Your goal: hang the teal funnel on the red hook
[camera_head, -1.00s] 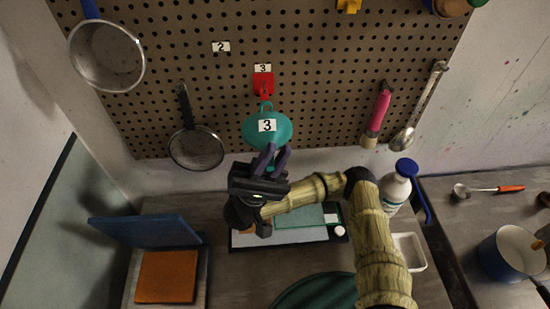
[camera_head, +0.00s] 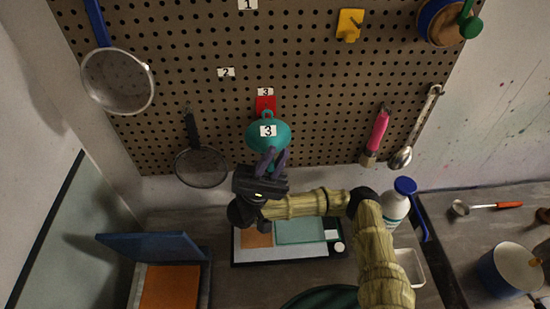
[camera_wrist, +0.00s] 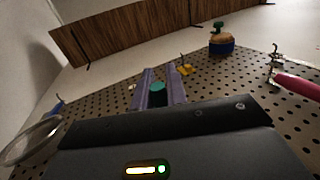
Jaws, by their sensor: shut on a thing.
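The teal funnel (camera_head: 268,136) is in front of the pegboard, just below the red hook (camera_head: 265,104). It bears a white label with a 3, and its small top loop overlaps the lower part of the hook. I cannot tell whether the loop is around the hook or only in front of it. My gripper (camera_head: 271,160) is shut on the funnel's lower part. In the wrist view a bit of the teal funnel (camera_wrist: 158,87) shows between my gripper's fingers (camera_wrist: 159,92); the red hook is hidden there.
On the pegboard (camera_head: 320,90) hang a large strainer (camera_head: 118,82), a dark strainer (camera_head: 201,167), a pink-handled brush (camera_head: 377,133), a ladle (camera_head: 402,157) and a yellow hook (camera_head: 349,24). A white bottle (camera_head: 396,205) with a blue cap stands on the counter, right of my arm.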

